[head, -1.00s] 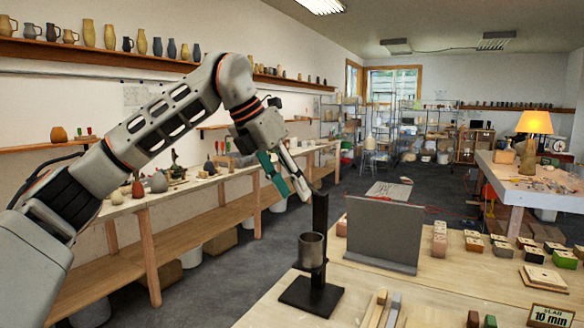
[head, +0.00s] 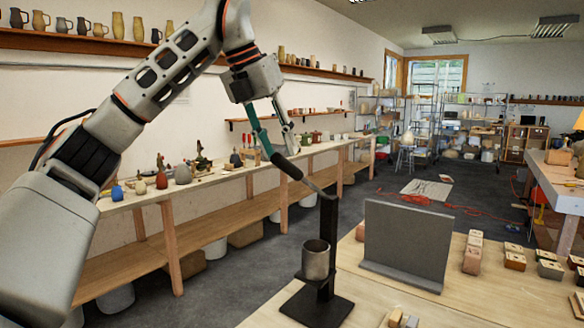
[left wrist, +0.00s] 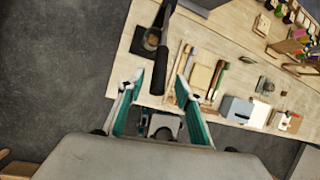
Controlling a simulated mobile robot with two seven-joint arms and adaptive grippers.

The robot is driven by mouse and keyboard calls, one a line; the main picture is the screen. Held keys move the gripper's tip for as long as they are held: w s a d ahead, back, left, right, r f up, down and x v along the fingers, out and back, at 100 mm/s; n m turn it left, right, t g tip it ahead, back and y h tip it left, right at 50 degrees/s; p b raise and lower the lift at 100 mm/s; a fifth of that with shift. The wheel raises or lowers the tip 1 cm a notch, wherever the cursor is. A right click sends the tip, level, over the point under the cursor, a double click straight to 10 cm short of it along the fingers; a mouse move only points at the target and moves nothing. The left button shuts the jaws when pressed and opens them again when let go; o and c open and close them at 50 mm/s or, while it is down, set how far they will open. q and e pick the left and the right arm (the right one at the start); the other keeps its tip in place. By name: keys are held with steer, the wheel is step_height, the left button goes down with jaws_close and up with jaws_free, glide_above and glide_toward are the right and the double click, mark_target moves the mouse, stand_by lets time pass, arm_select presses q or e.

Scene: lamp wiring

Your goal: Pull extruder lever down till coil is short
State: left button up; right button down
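The extruder is a black stand (head: 328,245) on a square base with a metal cup (head: 315,260) on its front. Its lever (head: 318,188) slants up and left from the post top to a dark handle (head: 287,167). My left gripper (head: 283,155) is open at the raised handle end, fingers apart. In the left wrist view the black handle (left wrist: 160,76) lies between the open fingers (left wrist: 163,68), with gaps on both sides. No coil is discernible below the cup. My right gripper is not in view.
A grey upright panel (head: 407,240) stands on the wooden table right of the extruder. Sticks and tools (left wrist: 200,75) lie near the extruder. A long shelf bench (head: 225,185) runs along the left wall.

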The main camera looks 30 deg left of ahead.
mark_target(287, 168)
arm_select(q)
steer(key=x, duration=0.6)
steer(key=shift+w+f, duration=0.15)
steer(key=shift+f, duration=0.05)
steer(key=shift+c, duration=0.4)
jaws_close()
